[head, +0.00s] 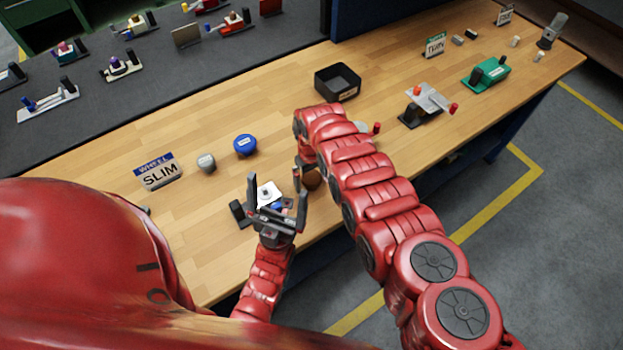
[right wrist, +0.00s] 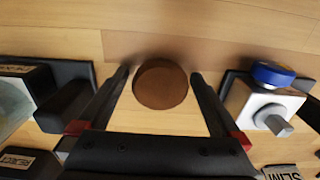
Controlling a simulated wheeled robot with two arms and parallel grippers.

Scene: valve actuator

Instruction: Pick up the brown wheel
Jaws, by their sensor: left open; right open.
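The brown wheel (right wrist: 160,84) is a round brown disc on the wooden table. In the right wrist view it lies between the fingertips of my right gripper (right wrist: 161,76), which is open; no grip on it shows. In the head view, the wheel (head: 312,181) is partly hidden below the right gripper (head: 308,168). My left gripper (head: 278,200) is open, with its fingers up in front of a white valve block (head: 267,192) on a dark base. That block shows a blue wheel and a grey stem in the right wrist view (right wrist: 262,102).
A black box (head: 338,82) stands behind my right arm. A grey-plated valve (head: 430,98) and a green one (head: 486,73) stand farther right. Bare table lies left of the left gripper.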

